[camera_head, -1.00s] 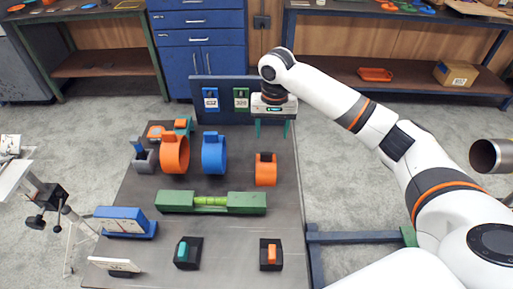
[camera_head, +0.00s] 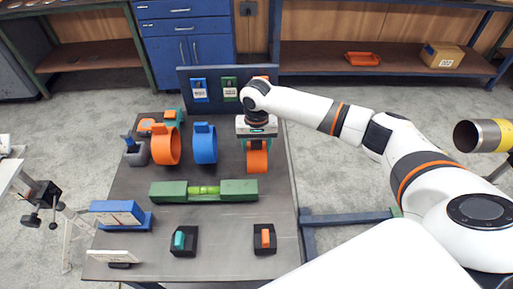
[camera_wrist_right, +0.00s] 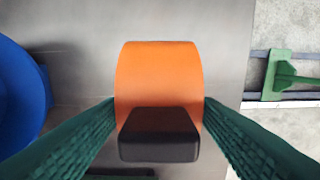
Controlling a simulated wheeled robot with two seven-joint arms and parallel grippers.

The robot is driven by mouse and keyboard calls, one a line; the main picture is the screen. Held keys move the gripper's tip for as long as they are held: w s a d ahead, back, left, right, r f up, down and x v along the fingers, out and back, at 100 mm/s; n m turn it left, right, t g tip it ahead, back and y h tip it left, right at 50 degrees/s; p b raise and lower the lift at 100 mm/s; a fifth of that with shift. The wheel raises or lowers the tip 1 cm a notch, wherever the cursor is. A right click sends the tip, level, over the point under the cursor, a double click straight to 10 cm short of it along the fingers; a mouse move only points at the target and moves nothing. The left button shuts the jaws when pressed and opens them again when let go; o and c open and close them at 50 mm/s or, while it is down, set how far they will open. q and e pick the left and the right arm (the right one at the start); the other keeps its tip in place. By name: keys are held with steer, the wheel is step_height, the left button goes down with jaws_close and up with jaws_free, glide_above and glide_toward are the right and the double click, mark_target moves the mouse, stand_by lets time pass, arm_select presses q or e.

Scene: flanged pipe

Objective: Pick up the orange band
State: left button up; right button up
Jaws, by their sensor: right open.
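An orange band (camera_head: 257,161) stands on the right part of the dark table in the head view. In the right wrist view the orange band (camera_wrist_right: 158,75) fills the middle, with a black block (camera_wrist_right: 159,135) on its near part. My right gripper (camera_head: 257,144) is directly above the band, partly hiding its top. Its green fingers (camera_wrist_right: 158,125) are open, one on each side of the band and block. I cannot tell whether either finger touches. A larger orange ring (camera_head: 165,147) stands further left. My left gripper is not in view.
A blue ring (camera_head: 205,145) stands left of the orange band. A green level (camera_head: 203,191) lies in front, with two small black holders (camera_head: 184,240) nearer still. A blue upright panel (camera_head: 228,96) rises behind.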

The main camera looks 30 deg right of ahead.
steer(key=shift+f, duration=0.15)
steer(key=c, duration=0.6)
